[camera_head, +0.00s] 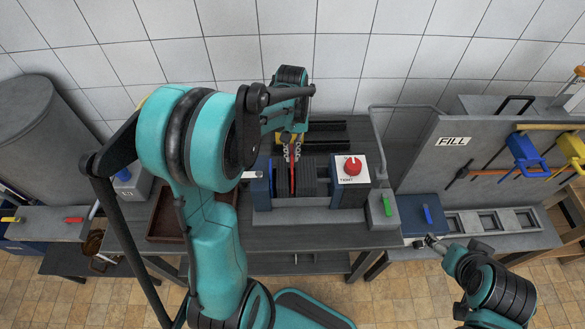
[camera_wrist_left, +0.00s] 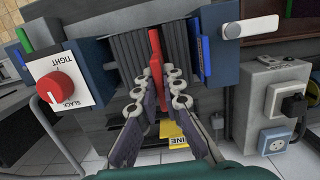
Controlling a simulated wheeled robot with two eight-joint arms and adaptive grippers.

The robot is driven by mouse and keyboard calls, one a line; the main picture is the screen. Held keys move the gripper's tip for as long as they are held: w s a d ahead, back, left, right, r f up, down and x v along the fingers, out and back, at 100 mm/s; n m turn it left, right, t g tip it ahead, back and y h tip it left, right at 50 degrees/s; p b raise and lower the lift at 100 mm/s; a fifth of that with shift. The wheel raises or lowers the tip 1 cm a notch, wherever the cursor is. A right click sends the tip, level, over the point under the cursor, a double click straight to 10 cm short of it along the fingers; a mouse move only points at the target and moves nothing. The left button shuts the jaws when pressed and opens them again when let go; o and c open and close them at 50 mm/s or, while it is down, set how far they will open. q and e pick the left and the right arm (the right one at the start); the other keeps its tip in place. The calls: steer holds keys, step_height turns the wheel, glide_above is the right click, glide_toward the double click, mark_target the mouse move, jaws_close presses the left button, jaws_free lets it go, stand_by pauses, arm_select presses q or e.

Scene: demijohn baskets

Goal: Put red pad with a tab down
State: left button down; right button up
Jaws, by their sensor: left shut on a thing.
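The red pad (camera_head: 293,180) stands upright at the dark plates (camera_head: 314,178) of the press, near their left end in the head view. In the left wrist view the pad (camera_wrist_left: 156,58) is a thin red strip between ribbed grey plates (camera_wrist_left: 132,55). My left gripper (camera_head: 291,150) is shut on the pad from the wall side; its fingers (camera_wrist_left: 160,96) flank the red piece. I cannot tell whether the pad rests on the press. The fingers hide its tab. My right gripper (camera_head: 433,243) is at the lower right, away from the press; its jaws are too small to read.
A red knob (camera_head: 352,166) on a white panel marks the press's right end; a blue end block (camera_head: 261,185) is at its left. A brown tray (camera_head: 166,217) lies left. A FILL panel (camera_head: 455,155) with coloured clamps stands right.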

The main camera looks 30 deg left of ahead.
arm_select(q)
step_height(320, 180, down, 3)
steer(key=shift+s+r, duration=0.1)
steer(key=shift+s, duration=0.05)
steer(key=shift+f+b, duration=0.55)
steer(key=shift+f, duration=1.4)
steer(key=shift+f, duration=0.15)
steer(key=c, duration=1.7)
jaws_free()
